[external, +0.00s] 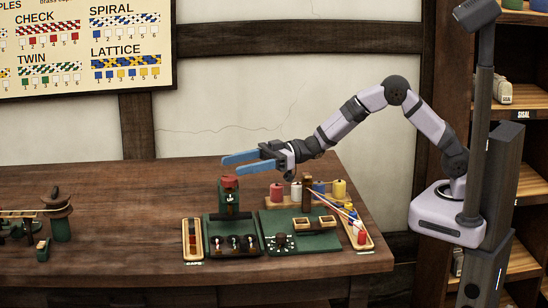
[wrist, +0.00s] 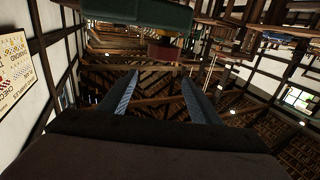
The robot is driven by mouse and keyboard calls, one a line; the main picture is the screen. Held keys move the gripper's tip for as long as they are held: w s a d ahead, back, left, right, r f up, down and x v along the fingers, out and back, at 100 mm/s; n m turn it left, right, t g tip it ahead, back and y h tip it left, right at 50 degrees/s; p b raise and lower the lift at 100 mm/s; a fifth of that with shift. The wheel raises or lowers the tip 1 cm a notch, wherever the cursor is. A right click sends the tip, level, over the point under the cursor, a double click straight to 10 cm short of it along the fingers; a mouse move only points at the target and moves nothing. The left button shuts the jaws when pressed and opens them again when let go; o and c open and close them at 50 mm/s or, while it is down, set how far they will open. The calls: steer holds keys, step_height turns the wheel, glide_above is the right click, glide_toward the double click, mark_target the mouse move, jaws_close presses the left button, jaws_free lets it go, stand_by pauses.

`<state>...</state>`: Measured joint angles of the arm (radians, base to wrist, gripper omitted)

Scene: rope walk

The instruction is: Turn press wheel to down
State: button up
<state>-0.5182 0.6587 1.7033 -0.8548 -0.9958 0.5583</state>
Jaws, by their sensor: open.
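The press is a dark green stand with a red top (external: 230,183), which I take to be the press wheel; a small label below it seems to read "UP". My gripper (external: 226,165) is open and empty, with its blue fingers level and pointing left, above the red top and apart from it. In the wrist view, the open fingers (wrist: 160,77) show with a gap between them. A red part (wrist: 163,52) hangs under a green block (wrist: 150,14) at the top of that view, just beyond the fingertips.
A green board (external: 285,243) with wooden pieces stands right of the press. Coloured spools (external: 339,189) stand behind it. A narrow tray (external: 192,239) is to the left, and a tray of coloured strands (external: 360,233) to the right. The table's middle left (external: 135,215) is clear.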

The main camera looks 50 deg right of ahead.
steer(key=r+m+t, duration=0.1)
steer(key=a+r+t, duration=0.1)
steer(key=t, duration=0.1)
steer(key=shift+s+a+r+m+h, duration=0.15)
steer(key=shift+r+m+h, duration=0.15)
steer(key=shift+m+h, duration=0.1)
step_height(320, 180, down, 7)
steer(key=m+t+h, duration=0.2)
steer(key=t+h, duration=0.1)
steer(key=shift+s+d+m, duration=0.3)
steer(key=shift+s+m, duration=0.1)
steer(key=shift+s, duration=0.05)
steer(key=shift+w, duration=0.1)
steer(key=p+x, duration=0.2)
steer(key=x, duration=0.5)
steer(key=shift+a, duration=0.1)
